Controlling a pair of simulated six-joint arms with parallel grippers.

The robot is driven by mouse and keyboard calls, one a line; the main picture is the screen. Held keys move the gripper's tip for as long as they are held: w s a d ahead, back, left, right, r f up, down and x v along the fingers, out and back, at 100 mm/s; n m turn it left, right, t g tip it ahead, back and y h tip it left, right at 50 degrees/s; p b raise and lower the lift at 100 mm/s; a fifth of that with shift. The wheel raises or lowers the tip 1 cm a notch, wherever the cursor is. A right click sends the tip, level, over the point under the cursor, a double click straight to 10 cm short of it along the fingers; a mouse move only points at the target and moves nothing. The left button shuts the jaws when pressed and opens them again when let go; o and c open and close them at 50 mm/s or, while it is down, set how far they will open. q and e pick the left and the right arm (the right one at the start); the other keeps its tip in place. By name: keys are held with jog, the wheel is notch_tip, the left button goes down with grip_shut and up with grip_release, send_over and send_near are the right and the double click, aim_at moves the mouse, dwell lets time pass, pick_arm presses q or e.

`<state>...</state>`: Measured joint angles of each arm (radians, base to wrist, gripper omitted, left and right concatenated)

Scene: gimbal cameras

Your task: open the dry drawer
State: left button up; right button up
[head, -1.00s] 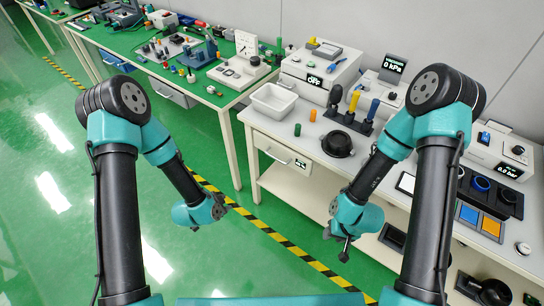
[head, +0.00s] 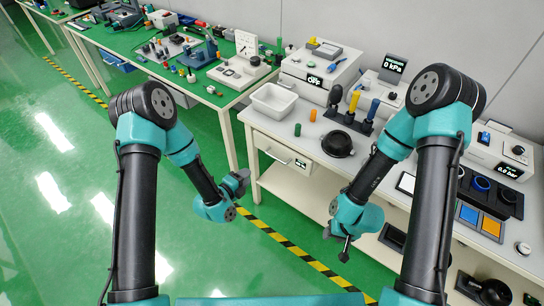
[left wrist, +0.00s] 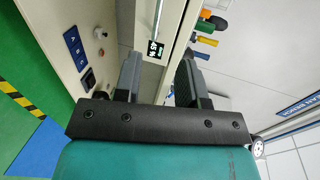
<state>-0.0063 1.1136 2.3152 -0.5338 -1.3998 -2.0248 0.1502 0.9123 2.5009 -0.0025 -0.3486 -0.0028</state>
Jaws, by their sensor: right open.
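The drawer (head: 285,158) is a pale front with a bar handle (head: 277,157) and a small lit display (head: 302,164), set under the left end of the white bench. It looks shut. My left gripper (head: 243,181) is left of and in front of the drawer, apart from it. In the left wrist view its two fingers (left wrist: 158,82) are spread with nothing held, and the drawer's display (left wrist: 155,48) shows beyond the gap. My right gripper (head: 342,247) hangs in front of the bench, open and away from the drawer.
The white bench carries a white tray (head: 273,101), a black round dish (head: 338,144) and several tools. A green-topped bench (head: 215,85) stands to the left. The floor in front is clear, with a yellow-black stripe (head: 275,238). A blue lettered plate (left wrist: 75,46) shows in the left wrist view.

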aim_at(272, 156)
pick_arm(q)
jog(key=x, duration=1.7)
jog(key=shift+w+d+f, duration=0.1)
jog(key=shift+w+d, duration=0.05)
grip_shut()
